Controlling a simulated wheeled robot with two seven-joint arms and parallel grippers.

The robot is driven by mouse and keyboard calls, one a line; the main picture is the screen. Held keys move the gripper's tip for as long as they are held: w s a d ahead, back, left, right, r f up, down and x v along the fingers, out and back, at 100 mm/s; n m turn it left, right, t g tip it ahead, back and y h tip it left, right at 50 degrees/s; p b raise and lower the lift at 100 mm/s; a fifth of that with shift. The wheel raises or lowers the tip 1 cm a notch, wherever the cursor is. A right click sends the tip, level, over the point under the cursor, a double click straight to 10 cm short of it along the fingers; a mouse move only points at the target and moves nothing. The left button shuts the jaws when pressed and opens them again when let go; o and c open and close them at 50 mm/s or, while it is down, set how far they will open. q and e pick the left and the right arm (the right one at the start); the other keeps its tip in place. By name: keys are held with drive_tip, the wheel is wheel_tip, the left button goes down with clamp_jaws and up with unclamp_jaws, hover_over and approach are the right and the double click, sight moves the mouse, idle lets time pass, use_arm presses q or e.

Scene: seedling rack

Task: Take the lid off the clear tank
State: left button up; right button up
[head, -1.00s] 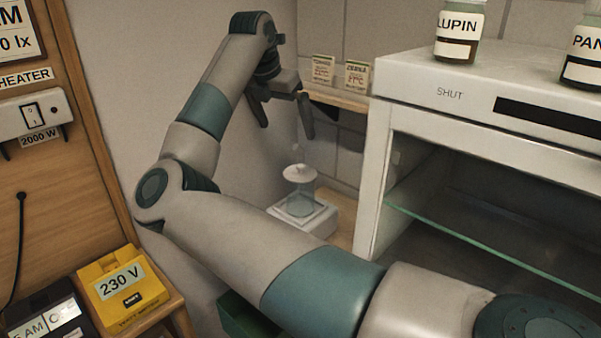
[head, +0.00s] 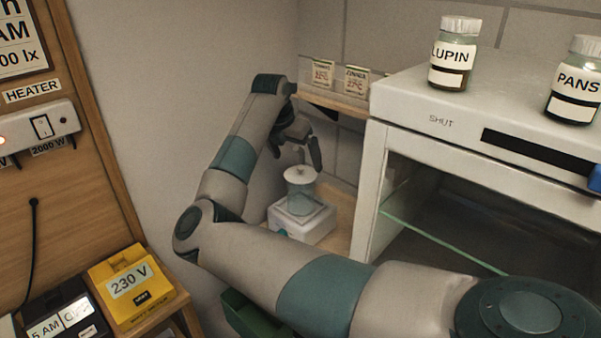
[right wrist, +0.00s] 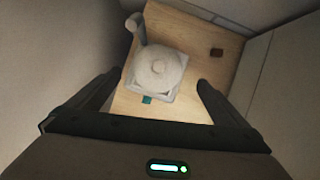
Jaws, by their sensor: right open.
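The clear tank (head: 300,201) stands on a white base (head: 313,226) in the corner, beside the white cabinet. A pale round lid (head: 301,175) with a small knob sits on top of it; the lid also shows from above in the right wrist view (right wrist: 158,69). My right gripper (head: 308,165) is open and empty, right by the lid in the head view. In the right wrist view its fingers (right wrist: 160,88) are spread wide, with the lid showing between and beyond them. My left gripper is not in view.
The white cabinet (head: 440,122) with a glass shelf stands close on the right, with jars labelled LUPIN (head: 452,62) and PANS (head: 574,85) on top. A wall is close on the left. A small shelf (head: 335,98) holds two seed packets behind. A yellow 230 V box (head: 131,285) is lower left.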

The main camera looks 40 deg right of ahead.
sight(299, 168)
drive_tip(key=shift+w+d+f+p, duration=0.15)
drive_tip(key=shift+d+f+p, duration=0.15)
drive_tip(key=shift+p, duration=0.45)
drive_tip(key=p+x, duration=0.2)
drive_tip(key=x, duration=0.1)
drive_tip(key=shift+w+f+p, duration=0.1)
drive_tip(key=shift+f+p, duration=0.15)
drive_tip(key=shift+p, duration=0.1)
drive_tip(key=shift+w+d+f, duration=0.1)
drive_tip(key=shift+d+f, duration=0.05)
drive_tip(key=shift+f, duration=0.25)
drive_tip(key=c, duration=1.1)
